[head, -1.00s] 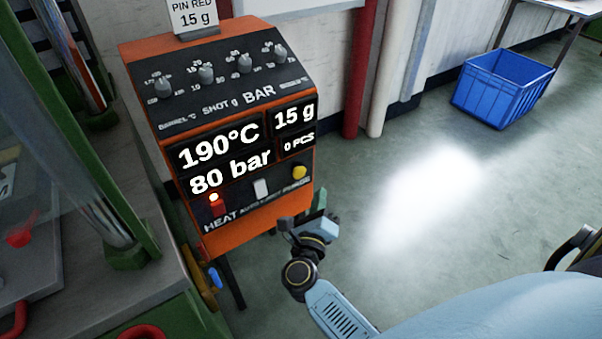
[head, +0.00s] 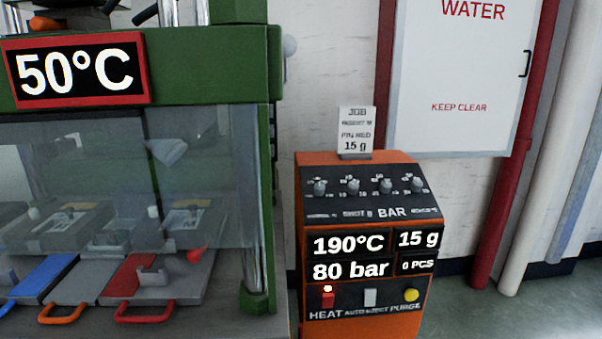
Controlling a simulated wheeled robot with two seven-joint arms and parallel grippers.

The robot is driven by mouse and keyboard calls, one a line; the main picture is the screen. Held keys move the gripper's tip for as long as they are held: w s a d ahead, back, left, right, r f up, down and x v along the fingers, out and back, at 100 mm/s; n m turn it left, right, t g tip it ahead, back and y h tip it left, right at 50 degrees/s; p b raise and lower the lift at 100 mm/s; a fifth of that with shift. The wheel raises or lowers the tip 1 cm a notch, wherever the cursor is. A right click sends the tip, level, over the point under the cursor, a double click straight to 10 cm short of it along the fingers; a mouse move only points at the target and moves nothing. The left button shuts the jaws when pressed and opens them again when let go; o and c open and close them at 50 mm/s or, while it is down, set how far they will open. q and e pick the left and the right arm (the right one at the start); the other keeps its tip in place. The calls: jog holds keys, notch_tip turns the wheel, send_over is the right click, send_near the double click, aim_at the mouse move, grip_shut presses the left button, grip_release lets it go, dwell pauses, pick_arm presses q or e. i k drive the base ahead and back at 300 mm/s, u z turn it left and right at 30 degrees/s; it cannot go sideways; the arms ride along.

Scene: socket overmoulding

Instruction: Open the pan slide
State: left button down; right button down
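In the head view a green press (head: 190,60) stands at the left, with a clear guard (head: 200,165) across its front. Low in it, side by side, are a blue plate (head: 42,281), a grey plate (head: 85,284) and a red plate (head: 130,276). An orange handle (head: 62,318) and a red handle (head: 145,318) stick out at the front edge. A red knob (head: 195,254) is right of the red plate. I cannot tell which of these is the pan slide. Neither of my grippers is in view.
An orange control box (head: 304,200) stands right of the press, reading 190°C, 80 bar, 15 g and 0 PCS. A job card (head: 356,131) stands on top. A white water cabinet (head: 455,75) and red pipe (head: 510,180) are behind. Floor (head: 560,300) shows clear at lower right.

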aim_at(82, 287)
jog(key=k, duration=1.1)
